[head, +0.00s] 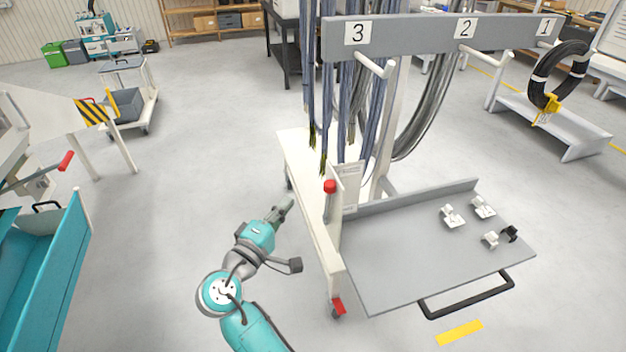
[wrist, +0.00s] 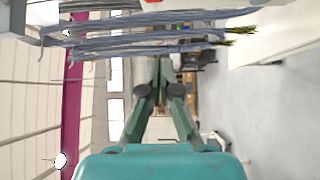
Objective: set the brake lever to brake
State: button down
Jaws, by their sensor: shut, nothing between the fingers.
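A small red patch shows at the top edge there, too little to identify.
Cables (head: 345,100) hang from the numbered rack (head: 430,33) above the cart. A grey tray (head: 400,270) with small white parts lies to the right. A red caster pedal (head: 338,306) is low on the cart. A machine with a red handle (head: 66,160) stands left; floor between is clear.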

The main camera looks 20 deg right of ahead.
jog(key=shift+w+r, duration=0.1)
jog(key=shift+r, duration=0.05)
send_over(328, 204)
jog(key=a, duration=0.3)
jog(key=shift+w+r, duration=0.15)
jog(key=shift+w, duration=0.2)
dwell(0.3)
dwell(0.4)
